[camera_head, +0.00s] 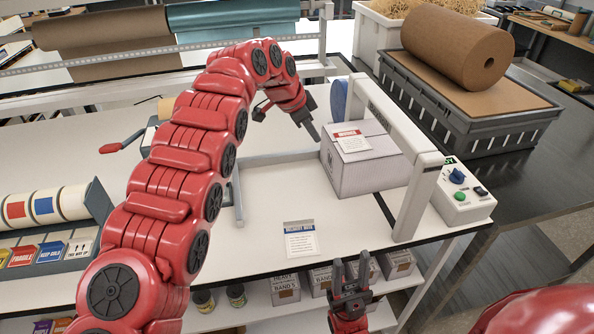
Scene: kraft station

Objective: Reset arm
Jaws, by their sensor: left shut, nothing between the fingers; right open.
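My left arm arches in from the left over the white table. My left gripper (314,131) is shut and empty, its tip close to the upper left edge of a white box (362,172) with a red-headed label. I cannot tell whether it touches the box. My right gripper (351,271) is open and empty at the lower middle, in front of the table's front edge. The rest of my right arm is mostly out of view.
A white arch (416,200) with a control box (463,194) stands at the box's right. A delivery note (300,240) lies on the table (262,210). A brown paper roll (457,47) rests on a grey crate (440,118). Label rolls (45,205) stand at left. Small cartons (285,289) sit on the shelf below.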

